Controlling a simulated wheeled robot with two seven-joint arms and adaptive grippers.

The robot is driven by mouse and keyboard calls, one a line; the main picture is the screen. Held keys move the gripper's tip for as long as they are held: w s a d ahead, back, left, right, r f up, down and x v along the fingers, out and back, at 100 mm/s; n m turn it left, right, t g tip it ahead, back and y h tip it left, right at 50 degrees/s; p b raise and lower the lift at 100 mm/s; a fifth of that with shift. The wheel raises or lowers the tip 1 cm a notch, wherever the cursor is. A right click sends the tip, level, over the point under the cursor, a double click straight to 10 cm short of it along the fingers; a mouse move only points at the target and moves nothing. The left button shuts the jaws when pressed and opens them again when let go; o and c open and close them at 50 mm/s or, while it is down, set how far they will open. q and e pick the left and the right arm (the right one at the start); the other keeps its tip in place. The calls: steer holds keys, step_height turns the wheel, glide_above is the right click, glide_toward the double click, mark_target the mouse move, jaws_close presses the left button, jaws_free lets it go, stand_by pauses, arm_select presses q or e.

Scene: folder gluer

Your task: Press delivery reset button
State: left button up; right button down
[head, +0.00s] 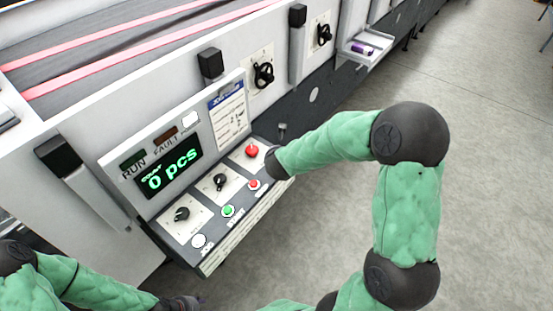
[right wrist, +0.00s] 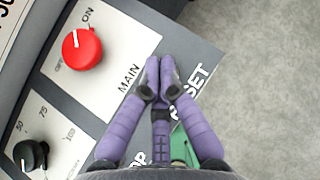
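The sloped control panel (head: 188,262) shows a white button (head: 199,241), a green button (head: 228,211) and a red button (head: 254,184) along its front row. My right gripper (right wrist: 158,75) is shut and empty over the panel. Its fingertips lie beside the partly covered RESET label (right wrist: 193,88) in the right wrist view. The reset button itself is not visible and seems hidden by the fingers; contact cannot be told. In the head view, only the dark end of my right arm shows at the panel's right end. My left gripper (head: 182,302) is low at the bottom edge, its fingers unclear.
A red MAIN knob (right wrist: 82,48) sits left of the right fingers, also visible in the head view (head: 251,150). Black knobs (head: 182,214) share the panel. The display (head: 168,175) reads 0 pcs. Open floor (head: 490,200) lies right; a tray (head: 352,56) holds a purple item.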

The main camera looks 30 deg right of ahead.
steer(key=shift+r+p, duration=0.3)
steer(key=shift+r, duration=0.35)
step_height(320, 180, up, 5)
steer(key=p, duration=0.4)
stand_by(1.1)
